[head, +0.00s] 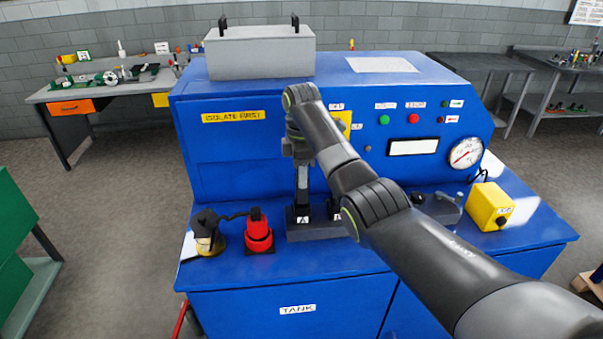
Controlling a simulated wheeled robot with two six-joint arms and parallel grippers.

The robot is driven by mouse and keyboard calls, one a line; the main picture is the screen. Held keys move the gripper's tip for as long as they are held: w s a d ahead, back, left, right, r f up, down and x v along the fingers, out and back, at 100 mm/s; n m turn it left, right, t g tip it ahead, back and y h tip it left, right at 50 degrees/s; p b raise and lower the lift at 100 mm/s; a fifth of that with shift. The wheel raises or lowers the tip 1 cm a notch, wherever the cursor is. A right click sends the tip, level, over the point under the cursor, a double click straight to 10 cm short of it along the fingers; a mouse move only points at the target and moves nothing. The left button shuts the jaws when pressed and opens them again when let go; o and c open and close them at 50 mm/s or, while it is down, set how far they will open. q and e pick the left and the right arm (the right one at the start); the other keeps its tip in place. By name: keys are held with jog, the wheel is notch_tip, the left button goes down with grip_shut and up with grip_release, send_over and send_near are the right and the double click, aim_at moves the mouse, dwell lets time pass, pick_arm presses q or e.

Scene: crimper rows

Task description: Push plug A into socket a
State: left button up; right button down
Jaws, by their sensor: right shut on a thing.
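My right gripper (302,178) points straight down over the left part of a dark grey socket block (318,232) on the blue bench top. It is shut, and what it grips is a dark piece, taken to be plug A, low at the block's left label. The piece blends with the fingers and the block, so its outline and how deep it sits cannot be told. The block bears a white label reading A (303,219) and a second label (335,217), partly behind my arm. The socket opening is hidden. My left gripper is not in view.
A red fixture (258,234) with a black top stands left of the block, cabled to a black-and-yellow device (208,232). A yellow box (489,206) stands at the right. The blue control panel (240,160) rises behind. The front strip of the bench is clear.

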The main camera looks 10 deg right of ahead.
jog(key=shift+f, duration=1.6)
jog(key=c, duration=1)
grip_release()
